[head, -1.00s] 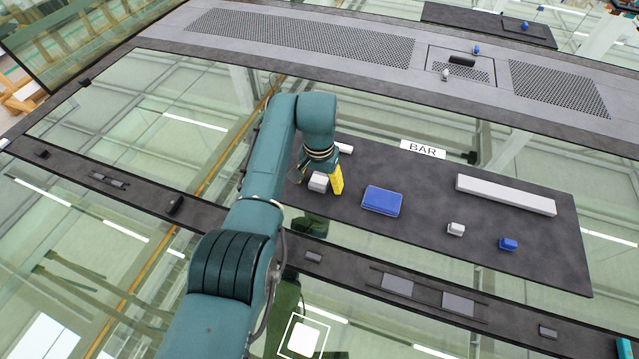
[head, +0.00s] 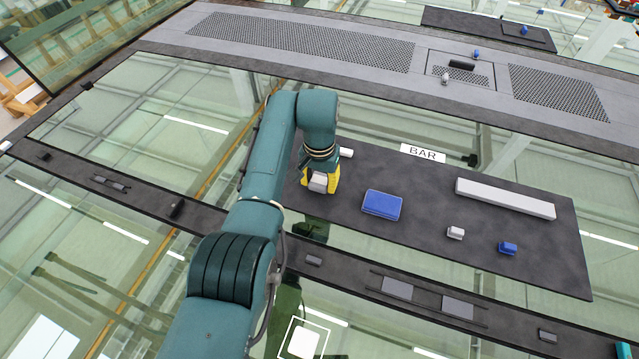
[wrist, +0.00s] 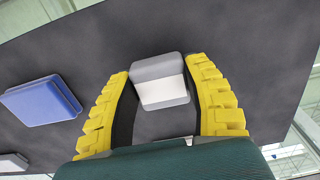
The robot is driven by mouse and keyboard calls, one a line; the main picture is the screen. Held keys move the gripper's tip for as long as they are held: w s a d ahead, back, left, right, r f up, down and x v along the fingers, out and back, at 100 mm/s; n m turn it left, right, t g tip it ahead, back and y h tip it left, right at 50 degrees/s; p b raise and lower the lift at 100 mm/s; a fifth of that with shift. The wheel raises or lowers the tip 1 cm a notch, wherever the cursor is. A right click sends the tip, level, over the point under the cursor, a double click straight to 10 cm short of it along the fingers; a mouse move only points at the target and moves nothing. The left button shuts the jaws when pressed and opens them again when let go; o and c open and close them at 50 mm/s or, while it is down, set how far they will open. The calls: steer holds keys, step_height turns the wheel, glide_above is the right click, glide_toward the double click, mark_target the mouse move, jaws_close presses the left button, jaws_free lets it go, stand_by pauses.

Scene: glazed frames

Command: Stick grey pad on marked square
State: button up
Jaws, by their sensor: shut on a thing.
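A small block-shaped grey pad (head: 318,183), grey with a white part, is at the left end of the dark mat. My gripper (head: 321,177) has its yellow fingers on either side of it. In the wrist view the grey pad (wrist: 160,82) sits between the fingertips of my gripper (wrist: 158,76), which is shut on it. I cannot tell whether the pad is clear of the mat. The marked square (head: 302,342) is a white outline with a white patch inside, on the glass at the front; its lower edge is near the picture's bottom.
On the dark mat (head: 500,258) are a blue pad (head: 382,204), a small white block (head: 455,232), a small blue block (head: 508,248) and a long white bar (head: 505,199). A dark frame rail (head: 350,272) with low grey fittings runs between the mat and the marked square.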

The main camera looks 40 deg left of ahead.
mark_target(320, 181)
step_height(320, 181, up, 8)
steer(key=shift+r+p, duration=0.25)
steer(key=shift+p, duration=0.4)
steer(key=shift+r+p, duration=1.95)
steer(key=shift+p, duration=0.65)
steer(key=shift+f, duration=0.1)
